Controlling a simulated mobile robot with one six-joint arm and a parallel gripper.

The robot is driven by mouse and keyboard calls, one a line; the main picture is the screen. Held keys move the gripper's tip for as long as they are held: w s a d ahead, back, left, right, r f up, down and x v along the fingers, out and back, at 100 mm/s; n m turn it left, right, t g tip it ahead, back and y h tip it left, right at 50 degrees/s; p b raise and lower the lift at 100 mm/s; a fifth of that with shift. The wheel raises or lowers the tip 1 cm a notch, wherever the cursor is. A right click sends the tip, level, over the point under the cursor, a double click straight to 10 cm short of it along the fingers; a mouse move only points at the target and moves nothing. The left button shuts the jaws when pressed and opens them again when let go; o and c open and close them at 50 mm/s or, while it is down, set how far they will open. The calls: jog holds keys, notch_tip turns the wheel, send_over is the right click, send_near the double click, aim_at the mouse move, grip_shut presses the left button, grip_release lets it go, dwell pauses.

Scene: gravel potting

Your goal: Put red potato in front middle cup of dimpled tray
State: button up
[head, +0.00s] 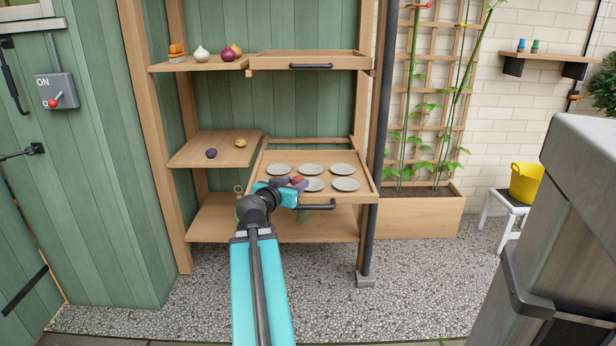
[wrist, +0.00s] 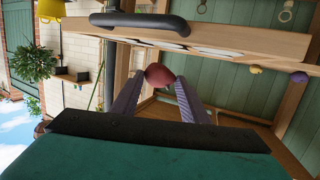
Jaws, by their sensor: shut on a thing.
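The red potato (wrist: 160,76) is between the two fingertips of my gripper (wrist: 161,84) in the wrist view. In the head view the red potato (head: 297,180) shows small at the tip of my gripper (head: 293,183), over the left front part of the dimpled tray (head: 361,197). The tray is pulled out on the shelf and has round grey cups in two rows. The front middle cup (head: 315,185) looks empty, just right of the gripper. My gripper and arm hide the front left cup. The potato's exact height over the tray cannot be told.
A black handle (head: 317,206) runs along the tray's front edge. A purple potato (head: 211,153) and a yellow potato (head: 241,143) lie on the shelf to the left. A closed drawer (head: 311,62) is above. A dark post (head: 376,130) stands right of the tray.

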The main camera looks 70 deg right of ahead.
jog(key=shift+d+r+p, duration=0.1)
jog(key=shift+p, duration=0.75)
jog(key=shift+d+f, duration=0.2)
jog(key=shift+d, duration=0.15)
jog(key=shift+s+d+f+b, duration=0.15)
jog(key=shift+d+b, duration=0.15)
jog(key=shift+d, duration=1.15)
jog(key=shift+s+d+f+b, duration=0.1)
jog(key=shift+d+b, duration=0.2)
jog(key=shift+d, duration=1.15)
jog(key=shift+s+d+f+b, duration=0.15)
jog(key=shift+d+b, duration=0.15)
jog(key=shift+d, duration=1.15)
jog(key=shift+w, duration=0.1)
jog(key=shift+d+f, duration=0.1)
jog(key=shift+d, duration=0.45)
jog(key=shift+d+f+b, duration=0.1)
jog(key=shift+f+b, duration=0.9)
jog(key=shift+f, duration=0.75)
jog(key=shift+f, duration=0.15)
jog(key=o, duration=1.1)
jog(key=shift+r, duration=0.2)
